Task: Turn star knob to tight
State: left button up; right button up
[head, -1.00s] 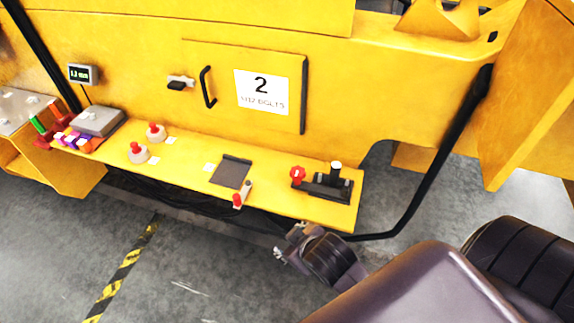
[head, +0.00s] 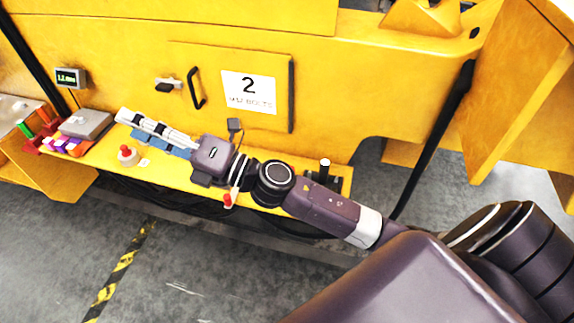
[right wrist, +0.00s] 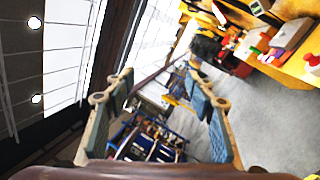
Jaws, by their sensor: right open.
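My right gripper (head: 130,122) reaches left over the yellow ledge, its pale fingers with blue pads apart and empty. It also shows open in the right wrist view (right wrist: 160,92), with nothing between the fingers. A red knob on a pale round base (head: 128,156) stands on the ledge just in front of the fingers, apart from them. A second such knob is hidden behind the gripper. A dark block (head: 335,186) with a white-topped post is partly covered by my arm, which hides its red knob. I cannot tell which knob is the star knob. My left gripper is out of view.
A red-tipped lever (head: 228,200) sits at the ledge's front edge beneath my right wrist. A grey box (head: 86,125) and coloured parts (head: 66,144) lie left of the fingertips. A small display (head: 70,78) and a handled door (head: 270,65) are behind. The floor in front is clear.

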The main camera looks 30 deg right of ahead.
jog(key=s+a+f+n+g+y, duration=0.25)
jog(key=a+n+g, duration=0.25)
jog(key=n+g, duration=0.45)
jog(key=n+g+h, duration=0.7)
jog(key=n+h, duration=0.6)
jog(key=h, duration=0.4)
send_near(287, 166)
jog(key=shift+s+a+f, duration=0.35)
jog(key=shift+s+f, duration=0.15)
jog(key=shift+s, duration=0.15)
jog(key=shift+d+f+p, duration=0.15)
jog(key=shift+f+p, duration=0.1)
jog(key=shift+p, duration=0.1)
notch_tip(287, 166, down, 6)
jog(key=shift+f+p, duration=0.1)
jog(key=shift+p, duration=0.95)
jog(key=shift+f, duration=0.5)
